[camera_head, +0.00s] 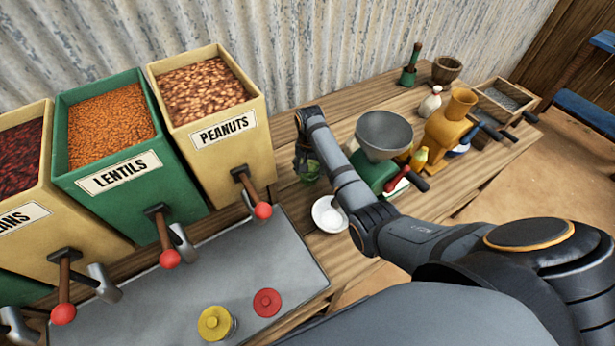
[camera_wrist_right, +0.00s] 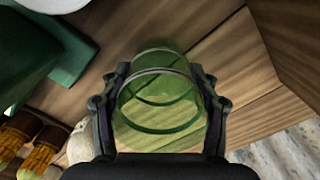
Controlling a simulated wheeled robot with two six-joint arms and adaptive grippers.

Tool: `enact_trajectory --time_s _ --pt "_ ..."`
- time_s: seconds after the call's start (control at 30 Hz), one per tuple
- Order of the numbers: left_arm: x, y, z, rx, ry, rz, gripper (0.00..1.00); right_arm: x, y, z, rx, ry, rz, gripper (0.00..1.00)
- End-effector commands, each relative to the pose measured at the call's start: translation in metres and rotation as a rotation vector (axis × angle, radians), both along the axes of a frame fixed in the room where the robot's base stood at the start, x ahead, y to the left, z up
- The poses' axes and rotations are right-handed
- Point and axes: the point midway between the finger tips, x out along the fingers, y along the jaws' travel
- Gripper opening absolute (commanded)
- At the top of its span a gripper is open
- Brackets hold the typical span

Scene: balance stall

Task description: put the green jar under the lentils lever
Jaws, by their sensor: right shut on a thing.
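The green jar (camera_wrist_right: 158,115) is clear green glass and looks empty in the right wrist view. My right gripper (camera_wrist_right: 160,95) is shut on it, with one finger on each side. In the head view the jar (camera_head: 310,172) shows beside the right gripper (camera_head: 304,160), over the wooden table right of the peanuts bin. I cannot tell whether it touches the table. The lentils lever (camera_head: 165,240), with a red knob, is on the front of the green lentils bin (camera_head: 125,185), beside a metal spout (camera_head: 184,244). My left gripper is not in view.
The peanuts bin (camera_head: 235,155) and its lever (camera_head: 252,192) stand between the jar and the lentils bin. A grey tray (camera_head: 285,255) lies in front, with yellow (camera_head: 215,322) and red (camera_head: 267,302) lidded items.

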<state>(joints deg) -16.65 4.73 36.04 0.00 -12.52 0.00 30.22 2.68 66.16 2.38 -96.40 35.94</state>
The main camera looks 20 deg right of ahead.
Motion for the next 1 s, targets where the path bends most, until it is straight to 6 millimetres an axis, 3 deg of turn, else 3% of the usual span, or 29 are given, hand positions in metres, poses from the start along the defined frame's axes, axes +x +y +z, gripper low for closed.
enact_trajectory --time_s 0.27,0.63,0.67,0.8,1.0 --pt "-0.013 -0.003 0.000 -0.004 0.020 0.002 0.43 0.000 0.000 -0.035 0.000 0.002 0.000 0.05" --pt "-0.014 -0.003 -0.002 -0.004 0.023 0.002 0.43 0.000 0.000 -0.040 0.000 0.000 0.000 0.05" --pt "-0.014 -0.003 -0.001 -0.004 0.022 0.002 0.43 0.000 0.000 -0.040 0.000 0.000 0.000 0.65" --pt "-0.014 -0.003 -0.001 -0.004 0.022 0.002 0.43 0.000 0.000 -0.039 0.000 0.000 0.000 0.84" --pt "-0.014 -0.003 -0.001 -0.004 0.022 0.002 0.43 0.000 0.000 -0.039 0.000 0.000 0.000 0.84"
